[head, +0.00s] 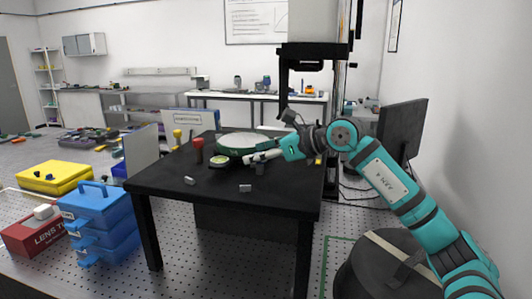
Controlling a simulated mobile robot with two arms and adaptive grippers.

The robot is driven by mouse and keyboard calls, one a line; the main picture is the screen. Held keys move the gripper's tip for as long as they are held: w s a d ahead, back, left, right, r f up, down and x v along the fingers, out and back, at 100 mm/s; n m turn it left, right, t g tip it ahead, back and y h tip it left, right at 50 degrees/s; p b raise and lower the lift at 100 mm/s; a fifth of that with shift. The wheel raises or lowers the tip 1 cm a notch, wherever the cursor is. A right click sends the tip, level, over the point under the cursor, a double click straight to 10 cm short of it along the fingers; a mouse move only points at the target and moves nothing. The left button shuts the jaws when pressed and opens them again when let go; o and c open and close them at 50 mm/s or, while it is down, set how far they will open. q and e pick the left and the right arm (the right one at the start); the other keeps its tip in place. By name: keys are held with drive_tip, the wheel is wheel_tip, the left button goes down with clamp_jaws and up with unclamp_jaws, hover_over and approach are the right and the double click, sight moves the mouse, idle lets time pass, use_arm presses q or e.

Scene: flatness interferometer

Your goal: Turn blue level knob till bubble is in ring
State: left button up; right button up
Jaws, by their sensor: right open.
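A round bubble level (219,159) with a pale green face lies on the black table (165,182), just left of a large pale disc with a green rim (238,144). The bubble and ring are too small to make out. A red knob (198,146) and a yellow knob (177,135) stand upright to its left. I cannot make out a blue knob; my right gripper may hide it. My right gripper (256,161) is open, low over the table at the disc's front right; whether it touches anything is unclear. My left gripper is out of view.
Two small grey blocks (245,188) (189,181) lie near the table's front. A tall dark stand (285,78) rises behind the table, and a monitor (402,132) is at right. Blue cases (97,200) and a red box (35,233) stand at left. The table's front is mostly clear.

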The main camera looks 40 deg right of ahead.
drive_tip(key=v, duration=0.8)
drive_tip(key=shift+s+f, duration=0.1)
drive_tip(key=shift+v, duration=1.2)
drive_tip(key=shift+s+d+r, duration=0.2)
drive_tip(key=shift+s+r, duration=0.25)
drive_tip(key=shift+s, duration=0.1)
